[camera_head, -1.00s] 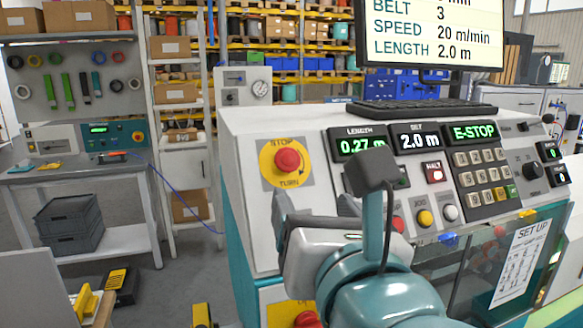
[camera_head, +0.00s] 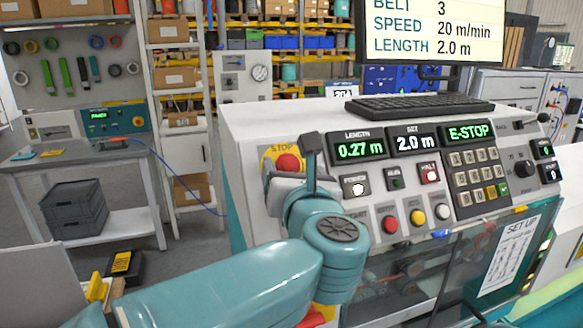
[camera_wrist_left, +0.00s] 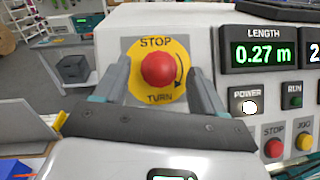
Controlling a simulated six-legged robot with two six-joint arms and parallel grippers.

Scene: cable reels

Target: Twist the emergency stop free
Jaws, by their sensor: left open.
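The emergency stop is a red mushroom button (camera_head: 288,162) on a yellow disc marked STOP and TURN, at the left end of the machine's sloped panel. In the left wrist view the red button (camera_wrist_left: 158,69) sits between the two grey fingers, with a curved arrow on the disc beside it. My left gripper (camera_wrist_left: 162,88) is open, one finger on each side of the button, with no clear contact visible. In the head view my left gripper (camera_head: 283,178) covers the lower part of the disc. The display (camera_head: 469,133) reads E-STOP. My right gripper is out of view.
Right of the disc are the length display (camera_head: 359,147), a white lit power button (camera_head: 356,186) and a keypad (camera_head: 480,175). A keyboard (camera_head: 418,106) lies on top of the machine. A grey workbench (camera_head: 70,160) with stacked crates (camera_head: 75,212) stands at the left.

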